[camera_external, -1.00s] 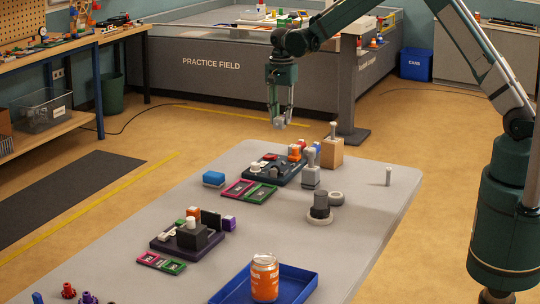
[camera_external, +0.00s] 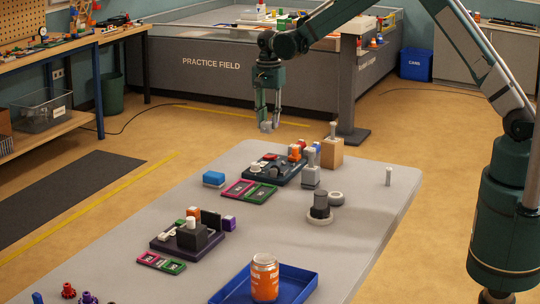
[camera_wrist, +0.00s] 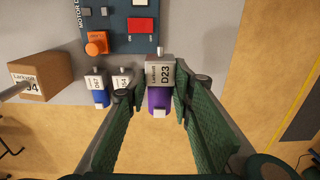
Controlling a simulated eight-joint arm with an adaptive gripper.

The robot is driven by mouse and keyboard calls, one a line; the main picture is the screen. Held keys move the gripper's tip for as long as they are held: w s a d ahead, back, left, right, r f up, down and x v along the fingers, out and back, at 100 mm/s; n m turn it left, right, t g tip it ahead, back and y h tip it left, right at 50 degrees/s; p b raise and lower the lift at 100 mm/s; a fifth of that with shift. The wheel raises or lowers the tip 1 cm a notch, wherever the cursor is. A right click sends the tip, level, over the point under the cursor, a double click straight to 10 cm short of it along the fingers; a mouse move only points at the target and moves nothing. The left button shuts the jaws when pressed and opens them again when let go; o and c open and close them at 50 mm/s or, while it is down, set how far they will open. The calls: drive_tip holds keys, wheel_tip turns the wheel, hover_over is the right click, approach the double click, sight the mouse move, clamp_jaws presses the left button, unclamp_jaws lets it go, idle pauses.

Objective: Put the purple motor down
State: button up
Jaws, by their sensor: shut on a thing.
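The purple motor (camera_wrist: 158,102) has a grey end block labelled D23. In the wrist view it sits between the fingers of my gripper (camera_wrist: 160,88), which is shut on it. In the external view my gripper (camera_external: 266,125) points down beyond the far edge of the grey table (camera_external: 345,210), with the grey end showing at its fingertips. It appears raised above the table level.
A dark motor board (camera_external: 290,178) lies at the far table end, with an orange motor (camera_wrist: 97,42) on it. The table's right side is mostly clear.

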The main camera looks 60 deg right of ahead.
drive_tip(key=w+a+b, duration=0.1)
drive_tip(key=a+b, duration=0.1)
drive_tip(key=a, duration=4.5)
drive_tip(key=shift+w, duration=0.35)
drive_tip(key=shift+f+b, duration=0.3)
drive_tip(key=shift+f, duration=2.7)
drive_tip(key=shift+f, duration=1.9)
drive_tip(key=shift+f+b, duration=0.15)
drive_tip(key=shift+b, duration=0.15)
drive_tip(key=o, duration=1)
